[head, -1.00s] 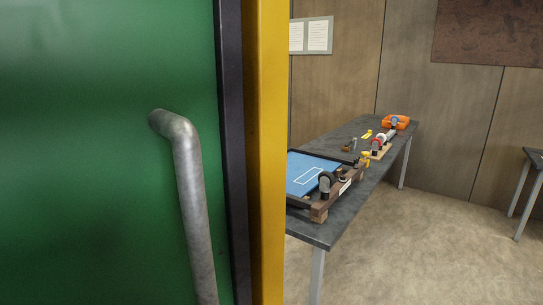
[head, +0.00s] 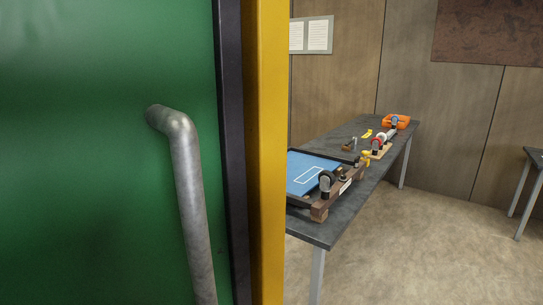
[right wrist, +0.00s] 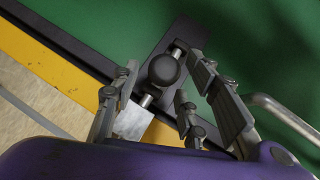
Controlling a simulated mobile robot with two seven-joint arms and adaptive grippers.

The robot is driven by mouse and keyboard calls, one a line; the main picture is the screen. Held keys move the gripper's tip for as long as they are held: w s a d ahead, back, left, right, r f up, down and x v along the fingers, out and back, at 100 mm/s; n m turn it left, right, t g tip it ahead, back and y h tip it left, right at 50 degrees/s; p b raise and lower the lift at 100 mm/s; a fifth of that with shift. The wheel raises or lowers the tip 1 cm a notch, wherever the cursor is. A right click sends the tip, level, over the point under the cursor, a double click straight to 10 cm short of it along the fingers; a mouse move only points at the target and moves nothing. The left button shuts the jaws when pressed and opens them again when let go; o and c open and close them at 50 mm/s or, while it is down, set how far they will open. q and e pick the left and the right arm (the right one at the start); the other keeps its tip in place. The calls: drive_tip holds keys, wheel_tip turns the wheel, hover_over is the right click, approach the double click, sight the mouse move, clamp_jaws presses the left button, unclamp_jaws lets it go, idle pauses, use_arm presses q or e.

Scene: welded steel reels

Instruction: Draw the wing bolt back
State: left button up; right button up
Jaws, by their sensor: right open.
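The wing bolt shows in the right wrist view as a black rounded knob (right wrist: 164,70) on a bright steel rod. It sits on a dark plate (right wrist: 183,30) at the edge of the green door (right wrist: 130,20). The rod shows on both sides of the knob, its lower end near the yellow post (right wrist: 50,75). My right gripper (right wrist: 163,75) is open, with fingers on either side of the knob. I cannot tell whether either finger touches it. In the head view the bolt is not seen, only the green door (head: 80,170) and yellow post (head: 265,150). My left gripper is not in view.
A grey bar handle (head: 188,180) stands out from the door; it also shows near my right fingers in the wrist view (right wrist: 285,115). Beyond the post, a dark workbench (head: 325,232) holds a blue board (head: 308,172) and several small fixtures. Open floor lies right of it.

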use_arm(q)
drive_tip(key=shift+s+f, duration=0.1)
use_arm(e)
drive_tip(key=v, duration=0.3)
drive_tip(key=shift+d+r, duration=0.15)
drive_tip(key=shift+d, duration=0.2)
